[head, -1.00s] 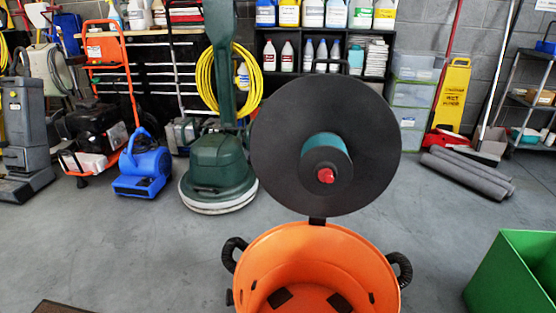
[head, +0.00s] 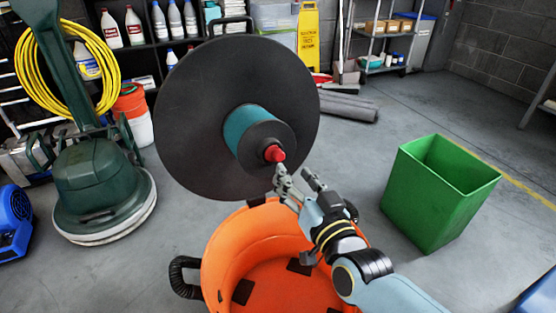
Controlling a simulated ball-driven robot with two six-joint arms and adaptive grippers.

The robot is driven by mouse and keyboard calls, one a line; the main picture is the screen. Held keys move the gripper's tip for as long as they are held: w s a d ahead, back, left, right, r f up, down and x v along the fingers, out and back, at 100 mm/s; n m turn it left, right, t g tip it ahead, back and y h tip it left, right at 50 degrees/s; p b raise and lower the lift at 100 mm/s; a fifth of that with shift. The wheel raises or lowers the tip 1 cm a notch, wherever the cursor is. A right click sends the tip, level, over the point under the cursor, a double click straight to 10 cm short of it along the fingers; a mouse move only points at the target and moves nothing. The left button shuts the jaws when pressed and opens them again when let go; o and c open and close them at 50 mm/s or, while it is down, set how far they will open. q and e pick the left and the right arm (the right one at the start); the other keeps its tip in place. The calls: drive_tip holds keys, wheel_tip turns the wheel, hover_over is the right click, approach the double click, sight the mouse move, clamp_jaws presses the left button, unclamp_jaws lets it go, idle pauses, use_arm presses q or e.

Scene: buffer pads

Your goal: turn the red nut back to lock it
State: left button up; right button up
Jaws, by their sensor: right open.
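The red nut (head: 274,153) sits at the centre of a black hub on a teal cylinder (head: 246,132). Behind these is a large round black disc (head: 190,150), held upright above an orange tub (head: 222,262). My right gripper (head: 297,172) is open, just below and to the right of the nut, with its fingers pointing up toward it. The fingers look close to the nut; I cannot tell whether one touches it. My right arm covers part of the tub's right side. My left gripper is not in view.
A green bin (head: 432,205) stands on the floor to the right. A green floor machine (head: 100,195) stands at the left, with a yellow hose (head: 35,95) behind it. A black handle (head: 183,275) sticks out of the tub's left side. Grey floor between tub and bin is clear.

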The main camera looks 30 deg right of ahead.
sight(281, 157)
drive_tip(key=w, duration=0.6)
drive_tip(key=shift+w+d, duration=0.15)
drive_tip(key=shift+d, duration=0.2)
clamp_jaws()
